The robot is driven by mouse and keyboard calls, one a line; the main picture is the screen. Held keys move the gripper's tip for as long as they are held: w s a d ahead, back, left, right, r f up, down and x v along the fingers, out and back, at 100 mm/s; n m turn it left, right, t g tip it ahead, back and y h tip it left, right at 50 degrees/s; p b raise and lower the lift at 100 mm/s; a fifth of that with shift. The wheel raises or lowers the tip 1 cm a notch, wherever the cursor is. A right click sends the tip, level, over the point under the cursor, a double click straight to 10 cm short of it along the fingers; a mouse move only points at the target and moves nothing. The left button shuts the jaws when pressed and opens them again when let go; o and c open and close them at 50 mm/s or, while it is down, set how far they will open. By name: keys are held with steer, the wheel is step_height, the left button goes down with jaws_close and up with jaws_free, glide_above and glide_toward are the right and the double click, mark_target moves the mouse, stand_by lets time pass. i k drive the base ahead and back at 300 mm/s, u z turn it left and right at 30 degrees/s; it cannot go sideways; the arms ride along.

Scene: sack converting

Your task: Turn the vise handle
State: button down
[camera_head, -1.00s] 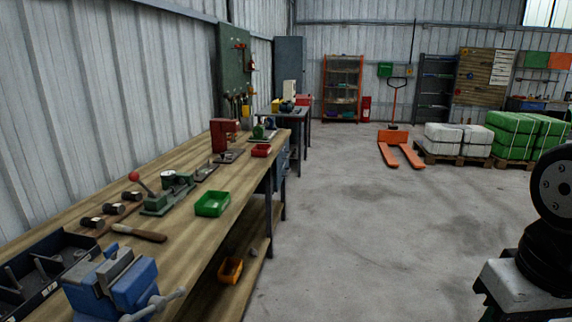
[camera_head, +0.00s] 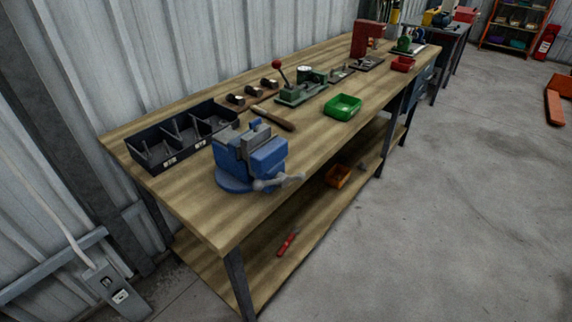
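The blue vise (camera_head: 250,160) stands on the near end of the wooden workbench (camera_head: 205,205), close to its front edge. Its grey jaws are at the top. The vise handle (camera_head: 278,182) is a light grey bar at the front of the vise, sticking out over the bench edge toward the right. It lies roughly level, tilted slightly up to the right. My gripper is not in view, and nothing is seen touching the handle.
A black divided tray (camera_head: 180,140) lies left of the vise. Behind are a brown-handled tool (camera_head: 273,118), a green bin (camera_head: 343,106) and a green device with a red knob (camera_head: 300,88). The lower shelf holds an orange bin (camera_head: 338,176).

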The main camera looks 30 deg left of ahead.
mark_target(281, 180)
steer(key=u, duration=0.6)
steer(key=i, duration=0.9)
steer(key=z, duration=0.25)
